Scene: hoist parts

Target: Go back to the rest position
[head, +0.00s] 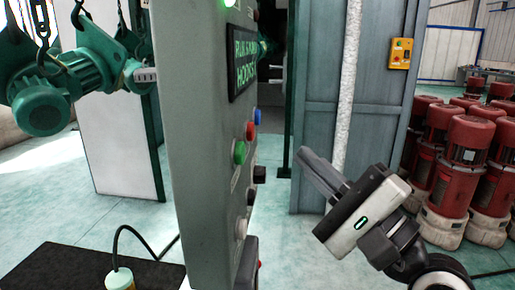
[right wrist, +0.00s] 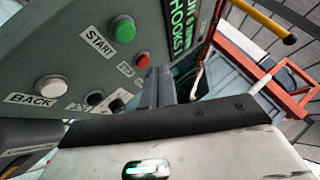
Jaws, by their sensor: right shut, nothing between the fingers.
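My right gripper (head: 308,162) is shut and empty, to the right of the grey control panel (head: 195,150) in the head view. A gap shows between its fingertips and the panel's button face. In the right wrist view my shut fingers (right wrist: 160,86) lie in front of the panel (right wrist: 60,40). The panel carries a green START button (right wrist: 123,28), a red button (right wrist: 142,60), a white BACK button (right wrist: 52,88) and black buttons (right wrist: 95,98). The head view also shows the green button (head: 239,152), red button (head: 251,130) and a blue button (head: 258,117). My left gripper is out of view.
A green hoist motor (head: 45,95) hangs at the upper left. Several red and white pump-like units (head: 455,165) stand at the right. A grey cabinet (head: 310,120) stands behind my right gripper. A black surface (head: 60,268) lies at the lower left. Open floor (head: 300,250) shows below the gripper.

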